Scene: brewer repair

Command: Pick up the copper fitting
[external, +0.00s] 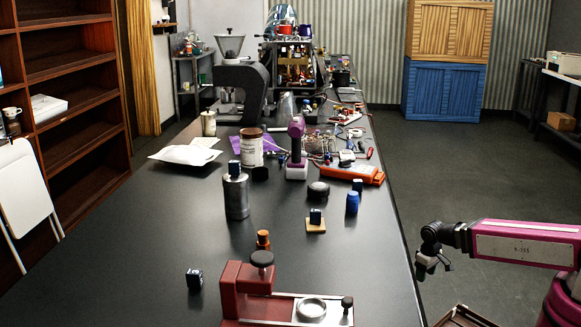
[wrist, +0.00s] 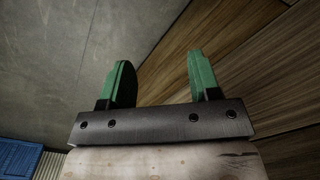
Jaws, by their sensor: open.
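A small orange-copper piece (external: 263,240), which looks like the copper fitting, stands upright on the dark table (external: 140,270), just behind the red clamp-like device (external: 245,285). My gripper (external: 432,268) is at the right in the external view, off the table's right edge and well apart from the copper piece. In the wrist view its two green fingers (wrist: 158,75) are spread with nothing between them. The copper piece does not show in the wrist view.
A steel bottle (external: 236,195), a dark cube (external: 195,279), a blue cylinder (external: 352,203) and a wooden block (external: 316,225) stand around. Tools and an orange case (external: 350,174) clutter the table farther back. A wooden-sided crate (external: 462,317) is below my gripper.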

